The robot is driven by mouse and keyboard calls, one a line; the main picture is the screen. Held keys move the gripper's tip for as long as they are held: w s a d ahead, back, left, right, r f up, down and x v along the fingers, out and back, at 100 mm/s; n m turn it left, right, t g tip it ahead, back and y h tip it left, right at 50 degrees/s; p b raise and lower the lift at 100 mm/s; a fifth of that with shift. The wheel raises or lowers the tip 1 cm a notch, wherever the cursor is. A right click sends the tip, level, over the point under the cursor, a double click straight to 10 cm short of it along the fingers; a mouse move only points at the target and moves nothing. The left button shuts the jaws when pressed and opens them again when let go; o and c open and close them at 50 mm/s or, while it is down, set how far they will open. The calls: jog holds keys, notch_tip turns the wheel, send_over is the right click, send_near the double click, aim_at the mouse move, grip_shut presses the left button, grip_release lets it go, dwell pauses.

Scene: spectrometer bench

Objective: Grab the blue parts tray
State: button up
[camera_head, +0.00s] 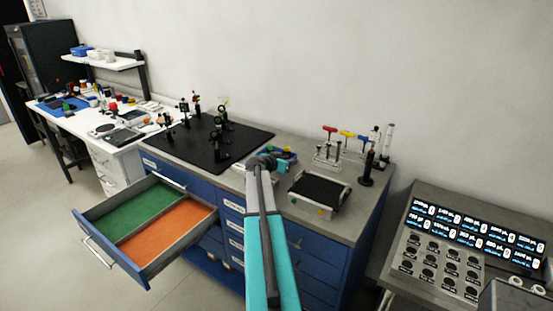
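A small blue tray-like item (289,154) with coloured bits in it sits on the grey bench top, just behind the end of my arm. It looks like the blue parts tray, and its left part is hidden by my arm. My gripper (262,161) is at the end of my teal arm, in front of and overlapping the tray in the picture. Its fingers are too small and dark to tell whether they are open, and contact with the tray cannot be told.
An open drawer (84,219) with green and orange liners juts out at the left. A black breadboard (252,138) with optics posts lies left of my gripper. A black-topped device (319,190), a hex-driver stand (327,163) and dark posts stand right. A control console (430,271) is far right.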

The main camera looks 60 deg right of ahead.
dwell(0.3)
grip_shut()
jog(key=shift+r, duration=0.25)
notch_tip(320, 180, up, 10)
jog(key=b, duration=0.3)
jog(key=shift+f, duration=0.2)
dwell(0.4)
dwell(0.5)
